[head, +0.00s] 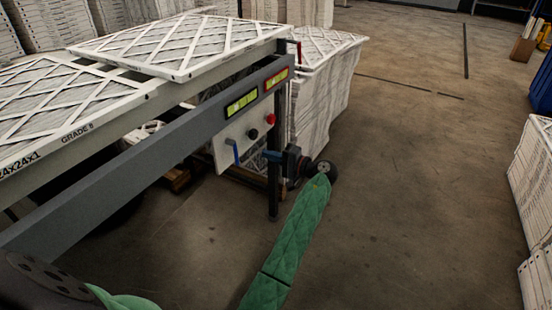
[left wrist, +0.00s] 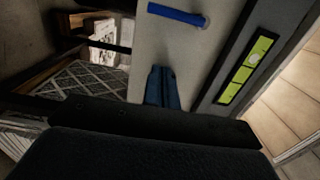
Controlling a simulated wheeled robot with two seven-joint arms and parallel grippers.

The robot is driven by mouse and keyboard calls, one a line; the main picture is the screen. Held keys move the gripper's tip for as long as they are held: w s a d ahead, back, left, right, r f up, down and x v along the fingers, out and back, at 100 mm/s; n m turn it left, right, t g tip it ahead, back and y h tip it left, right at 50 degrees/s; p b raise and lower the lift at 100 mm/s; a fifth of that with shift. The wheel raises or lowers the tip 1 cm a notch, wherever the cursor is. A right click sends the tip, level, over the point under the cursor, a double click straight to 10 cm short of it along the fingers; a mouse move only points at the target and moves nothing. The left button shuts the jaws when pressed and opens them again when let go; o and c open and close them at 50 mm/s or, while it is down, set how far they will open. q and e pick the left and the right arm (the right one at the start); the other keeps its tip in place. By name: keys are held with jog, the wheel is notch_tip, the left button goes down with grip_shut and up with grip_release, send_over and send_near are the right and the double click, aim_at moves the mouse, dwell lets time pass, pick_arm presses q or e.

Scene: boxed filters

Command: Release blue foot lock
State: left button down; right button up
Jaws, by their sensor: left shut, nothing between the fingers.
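A blue lever (head: 235,151) sticks out from a pale panel (head: 228,158) on the side of the grey conveyor frame. It also shows in the left wrist view (left wrist: 178,14), lying nearly level across the panel near the top edge. I cannot tell whether this lever is the foot lock. My left gripper (head: 271,156) is just right of the lever, beside the frame's dark leg. Its blue fingers (left wrist: 162,88) are together and empty, pointing at the panel and apart from the lever. My right gripper does not show.
A black knob (head: 253,134) and a red button (head: 270,119) sit on the panel, below yellow-green labels (head: 242,103). Framed filters (head: 180,45) lie on the conveyor. A wrapped filter stack (head: 325,85) stands behind it. The floor at right is clear up to white stacks.

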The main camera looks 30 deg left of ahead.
pick_arm(q)
jog(key=s+a, duration=0.3)
jog(key=a, duration=0.3)
jog(key=shift+s+a, duration=0.15)
jog(key=shift+s, duration=0.25)
